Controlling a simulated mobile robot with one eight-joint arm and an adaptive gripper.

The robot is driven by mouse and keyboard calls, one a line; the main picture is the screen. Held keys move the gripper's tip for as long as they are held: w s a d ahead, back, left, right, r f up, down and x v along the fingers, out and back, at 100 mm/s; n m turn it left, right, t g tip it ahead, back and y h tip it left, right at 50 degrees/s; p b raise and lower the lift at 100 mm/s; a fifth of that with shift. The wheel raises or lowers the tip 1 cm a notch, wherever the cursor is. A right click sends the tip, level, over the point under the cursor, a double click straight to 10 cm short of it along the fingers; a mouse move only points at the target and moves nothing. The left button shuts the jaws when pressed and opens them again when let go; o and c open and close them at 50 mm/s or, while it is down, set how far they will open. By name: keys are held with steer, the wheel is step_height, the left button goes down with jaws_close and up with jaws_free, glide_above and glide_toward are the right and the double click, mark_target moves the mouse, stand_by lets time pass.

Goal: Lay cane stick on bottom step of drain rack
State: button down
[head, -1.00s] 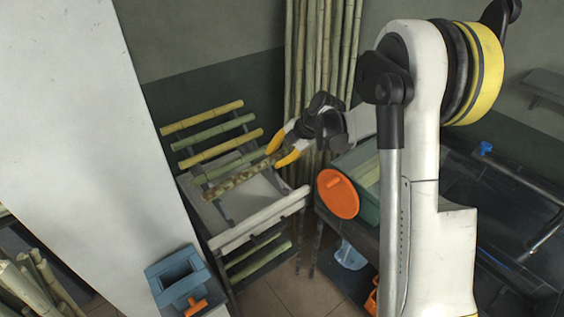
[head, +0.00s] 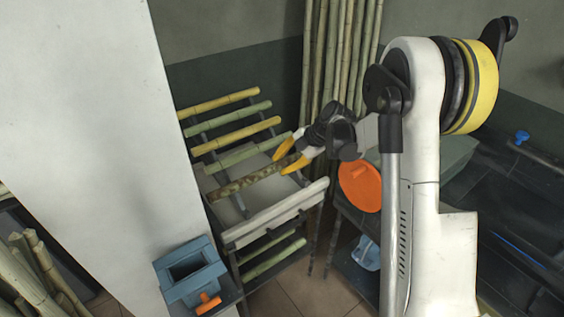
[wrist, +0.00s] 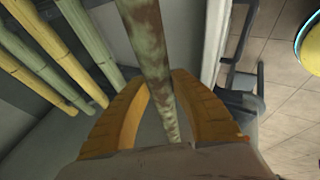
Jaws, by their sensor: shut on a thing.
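The cane stick (head: 256,181), mottled green and brown, is held by my gripper (head: 284,160) near its right end. It slants across the front of the drain rack (head: 239,204), below and roughly parallel to the lowest pale green cane on the rack. I cannot tell whether it touches the bottom step. In the wrist view the stick (wrist: 148,45) runs between the two yellow fingers of my gripper (wrist: 162,90), which are shut on it. The rack's canes (wrist: 50,50) lie to its left.
Several canes (head: 228,101) lie on the rack's upper steps. A white tray edge (head: 275,214) is below the stick. Tall canes (head: 340,60) stand behind. A blue holder (head: 190,268) is at front left.

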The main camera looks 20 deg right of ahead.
step_height(320, 180, down, 9)
steer(key=b, duration=0.5)
steer(key=shift+b, duration=0.35)
steer(key=shift+r, duration=0.15)
steer(key=c, duration=0.5)
jaws_free()
steer(key=p+v, duration=0.3)
steer(key=v, duration=0.4)
